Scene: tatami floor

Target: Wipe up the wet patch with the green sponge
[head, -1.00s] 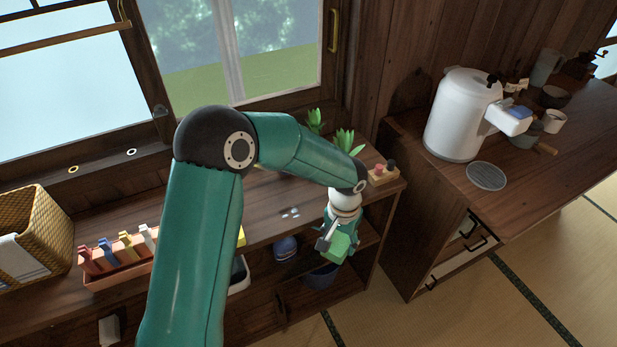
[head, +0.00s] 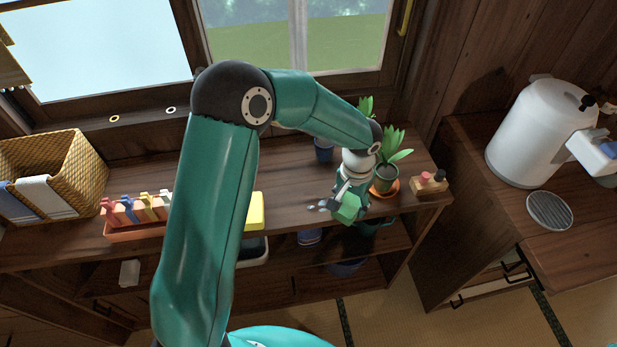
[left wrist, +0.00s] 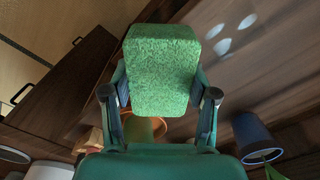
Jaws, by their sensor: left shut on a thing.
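The green sponge (head: 349,208) is a block held in my left gripper (head: 345,199), near the front edge of the wooden shelf top (head: 290,192). The left wrist view shows the sponge (left wrist: 162,68) clamped between the two fingers (left wrist: 160,98). The wet patch (head: 320,206) is a few small pale, shiny spots on the shelf top, just left of the sponge. It also shows in the left wrist view (left wrist: 222,46), beside the sponge and not covered by it. I cannot tell whether the sponge touches the wood. My right gripper is not in view.
A potted plant (head: 387,178) on an orange saucer stands close right of the gripper, with a blue pot (head: 323,152) behind. A yellow block (head: 257,209) lies left of the patch. A wooden block with knobs (head: 429,184) is at the right end, a basket (head: 80,175) far left.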

